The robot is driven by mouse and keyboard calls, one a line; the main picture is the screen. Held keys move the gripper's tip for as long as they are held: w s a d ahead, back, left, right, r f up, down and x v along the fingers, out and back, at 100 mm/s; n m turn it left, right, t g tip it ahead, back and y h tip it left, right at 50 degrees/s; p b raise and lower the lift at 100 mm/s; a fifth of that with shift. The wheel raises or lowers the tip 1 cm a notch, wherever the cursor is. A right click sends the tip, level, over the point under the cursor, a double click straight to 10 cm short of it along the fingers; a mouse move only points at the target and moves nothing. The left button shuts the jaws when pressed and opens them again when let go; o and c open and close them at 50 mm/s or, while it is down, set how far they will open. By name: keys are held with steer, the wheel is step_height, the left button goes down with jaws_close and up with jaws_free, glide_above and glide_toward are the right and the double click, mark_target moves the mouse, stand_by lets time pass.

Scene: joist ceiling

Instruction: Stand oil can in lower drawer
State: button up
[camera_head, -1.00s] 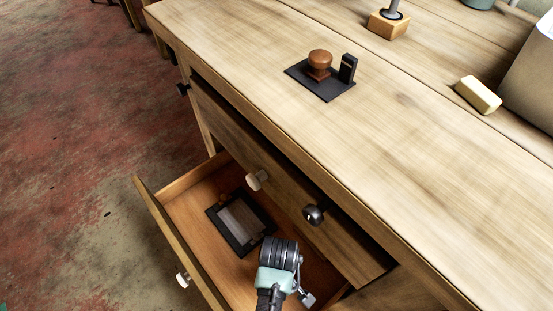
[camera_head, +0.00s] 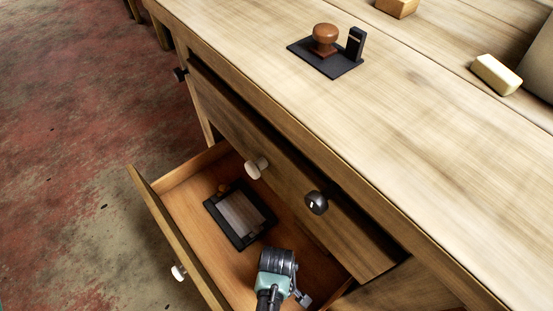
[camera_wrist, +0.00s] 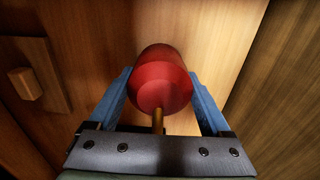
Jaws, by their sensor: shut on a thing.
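The lower drawer (camera_head: 180,185) is pulled out under the bench top. My gripper is over its near part in the head view, where only the wrist end (camera_head: 276,268) shows and the fingers are hidden. In the wrist view my gripper (camera_wrist: 160,88) has its blue fingers shut on the red oil can (camera_wrist: 162,72). The can's round red body lies between the fingers, with a thin brass-coloured stem pointing towards the wrist. Wooden boards lie beyond the can. I cannot tell whether the can touches the drawer floor. The can is not visible in the head view.
A black-framed panel (camera_head: 240,214) lies in the drawer, with a small brown knob beside it. The upper drawer's pale knob (camera_head: 256,167) and dark knob (camera_head: 316,202) stick out above. A black plate (camera_head: 328,60) with a brown knob sits on the bench. Drawer floor right of the panel is clear.

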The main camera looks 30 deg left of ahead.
steer(key=shift+f, duration=0.15)
steer(key=o, duration=1.3)
step_height(320, 180, up, 12)
steer(key=p, duration=0.5)
steer(key=shift+r, duration=0.2)
